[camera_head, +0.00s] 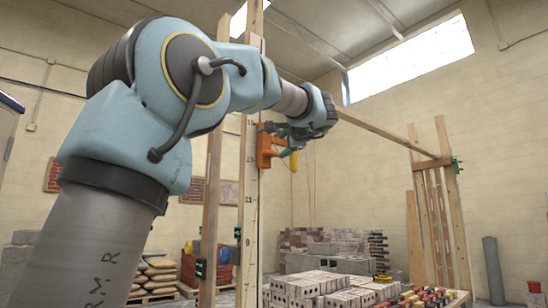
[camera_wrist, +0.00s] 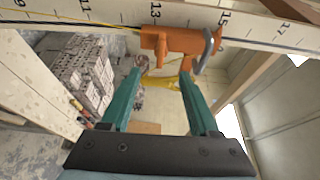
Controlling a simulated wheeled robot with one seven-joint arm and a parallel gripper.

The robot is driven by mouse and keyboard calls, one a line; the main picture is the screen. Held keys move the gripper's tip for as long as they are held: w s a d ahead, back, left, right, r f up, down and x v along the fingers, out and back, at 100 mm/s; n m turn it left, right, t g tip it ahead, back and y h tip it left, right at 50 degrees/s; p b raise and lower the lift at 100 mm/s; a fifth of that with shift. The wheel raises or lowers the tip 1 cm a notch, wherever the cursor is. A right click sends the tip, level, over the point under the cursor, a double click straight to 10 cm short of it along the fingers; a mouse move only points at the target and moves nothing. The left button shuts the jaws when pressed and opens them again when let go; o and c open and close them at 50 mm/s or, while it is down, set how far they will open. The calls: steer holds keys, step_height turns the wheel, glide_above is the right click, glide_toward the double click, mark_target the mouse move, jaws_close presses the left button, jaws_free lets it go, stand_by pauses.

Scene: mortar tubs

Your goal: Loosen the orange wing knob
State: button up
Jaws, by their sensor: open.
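An orange clamp-like fitting (camera_wrist: 172,40) sits on a pole with numbered marks in the wrist view, with a grey metal loop (camera_wrist: 208,50) at its right end. A short orange part (camera_wrist: 187,63) projects down from it and may be the wing knob; its wings are not clear. My gripper (camera_wrist: 161,74) is open, its two teal fingers pointing at the fitting, with nothing gripped. The right fingertip looks close to the short orange part; contact cannot be told. In the head view the orange fitting (camera_head: 265,146) is on the pole, just left of my gripper (camera_head: 287,150).
The numbered pole (camera_head: 250,210) stands upright beside a timber post (camera_head: 213,190). A yellow object (camera_wrist: 160,83) shows beyond the fingers. Grey blocks (camera_head: 310,285) are stacked below. A timber frame (camera_head: 450,200) stands at the right, with open air between.

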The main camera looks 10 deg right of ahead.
mark_target(274, 153)
steer(key=w+p, duration=0.1)
steer(key=w, duration=0.2)
steer(key=w+p, duration=0.1)
steer(key=w, duration=0.2)
steer(key=w+p, duration=0.2)
steer(key=w, duration=0.1)
steer(key=shift+w+a+r, duration=0.1)
steer(key=shift+a+r, duration=0.1)
steer(key=shift+a, duration=0.05)
steer(key=shift+w+f, duration=0.15)
steer(key=shift+w, duration=0.5)
steer(key=shift+c, duration=0.4)
jaws_close()
